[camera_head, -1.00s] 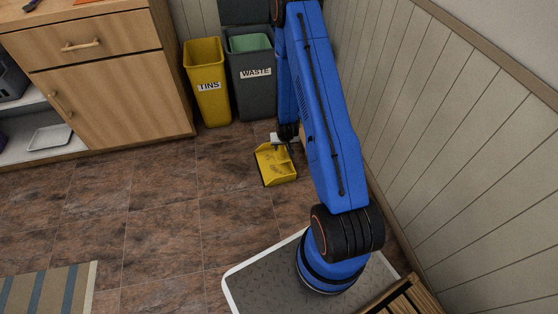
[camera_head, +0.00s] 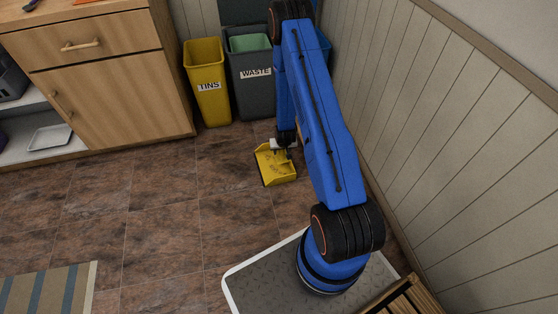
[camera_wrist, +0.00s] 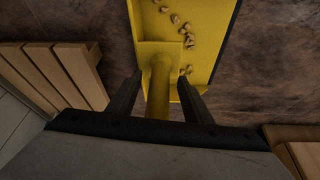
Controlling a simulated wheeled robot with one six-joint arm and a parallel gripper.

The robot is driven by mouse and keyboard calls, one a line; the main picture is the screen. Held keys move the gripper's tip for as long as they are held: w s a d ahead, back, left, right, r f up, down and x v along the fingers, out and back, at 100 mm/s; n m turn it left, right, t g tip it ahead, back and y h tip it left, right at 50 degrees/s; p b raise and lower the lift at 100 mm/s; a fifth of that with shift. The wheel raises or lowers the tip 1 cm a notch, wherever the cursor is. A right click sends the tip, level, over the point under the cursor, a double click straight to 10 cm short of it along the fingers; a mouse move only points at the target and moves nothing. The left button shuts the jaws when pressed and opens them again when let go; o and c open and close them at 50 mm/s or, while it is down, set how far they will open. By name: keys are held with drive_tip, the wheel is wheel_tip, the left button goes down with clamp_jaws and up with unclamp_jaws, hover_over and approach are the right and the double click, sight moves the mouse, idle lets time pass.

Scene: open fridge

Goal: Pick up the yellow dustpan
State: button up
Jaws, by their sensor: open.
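The yellow dustpan (camera_head: 277,167) lies on the brown tiled floor in front of the bins. In the wrist view the dustpan (camera_wrist: 203,22) has its pan at the top, with several small tan bits in it. Its yellow handle (camera_wrist: 159,88) points down toward my gripper. My gripper (camera_wrist: 160,82) is open, with one dark finger on each side of the handle. I cannot tell whether the fingers touch it. In the head view my gripper (camera_head: 283,151) is low over the dustpan and hides part of it.
A yellow TINS bin (camera_head: 207,85) and a grey WASTE bin (camera_head: 255,85) stand behind the dustpan. A wooden cabinet (camera_head: 110,80) is at left, a panelled wall (camera_head: 450,120) at right. In the wrist view a slatted wooden thing (camera_wrist: 60,75) is close at left. Floor left of the dustpan is clear.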

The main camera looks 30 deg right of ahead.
clamp_jaws()
drive_tip(key=shift+r, duration=0.1)
wheel_tip(320, 180, up, 10)
drive_tip(key=shift+f, duration=0.1)
idle(0.6)
